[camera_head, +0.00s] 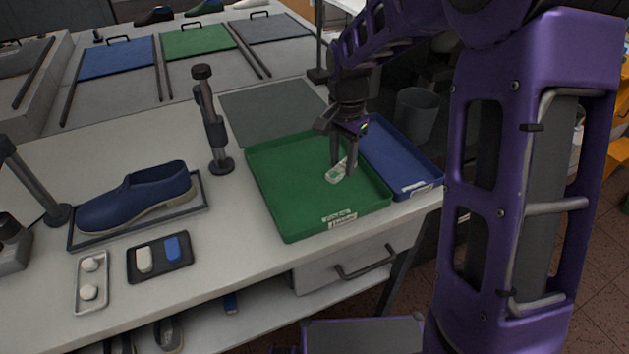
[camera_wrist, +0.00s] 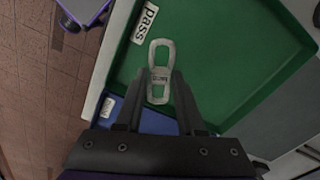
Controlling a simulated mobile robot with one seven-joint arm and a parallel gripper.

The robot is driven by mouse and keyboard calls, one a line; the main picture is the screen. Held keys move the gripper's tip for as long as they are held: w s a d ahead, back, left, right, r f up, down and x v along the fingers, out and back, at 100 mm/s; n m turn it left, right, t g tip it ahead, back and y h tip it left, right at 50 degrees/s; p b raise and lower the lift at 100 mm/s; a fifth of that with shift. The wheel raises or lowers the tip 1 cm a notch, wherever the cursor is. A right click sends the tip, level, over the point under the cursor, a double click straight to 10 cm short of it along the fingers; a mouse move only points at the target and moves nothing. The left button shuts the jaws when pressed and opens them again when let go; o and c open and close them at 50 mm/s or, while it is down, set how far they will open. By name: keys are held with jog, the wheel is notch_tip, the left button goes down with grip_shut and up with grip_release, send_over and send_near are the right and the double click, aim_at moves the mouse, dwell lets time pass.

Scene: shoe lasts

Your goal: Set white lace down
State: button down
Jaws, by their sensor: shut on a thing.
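The white lace (camera_head: 337,174) is a small pale looped bundle with a printed band around its middle. In the wrist view the lace (camera_wrist: 161,65) stands out between my fingertips, with loops on both sides of the band. My gripper (camera_head: 343,162) is shut on it, pointing down over the green tray (camera_head: 288,217). In the wrist view my gripper (camera_wrist: 160,88) has a finger on each side of the lace. The green tray (camera_wrist: 215,70) has a label reading "pass". Whether the lace touches the tray floor I cannot tell.
A blue tray (camera_head: 408,172) lies right of the green one. A grey mat (camera_head: 265,107) lies behind. A blue shoe (camera_head: 135,200) on a tray, a dark post (camera_head: 214,135) and a small dark tray (camera_head: 160,274) stand left. The green tray looks otherwise empty.

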aim_at(323, 194)
jog(key=w+a+r+m, duration=0.1)
jog(key=a+m, duration=0.3)
jog(key=m, duration=0.1)
jog(key=f, duration=0.4)
jog(key=f+b, duration=0.1)
jog(key=f, duration=0.4)
jog(key=shift+w+f+b, duration=0.2)
jog(key=shift+f+b, duration=0.1)
jog(key=shift+f, duration=0.1)
jog(key=c, duration=0.5)
grip_release()
notch_tip(323, 194, up, 12)
jog(key=shift+r+p, duration=0.15)
jog(key=shift+p, duration=0.45)
jog(key=shift+d, duration=0.1)
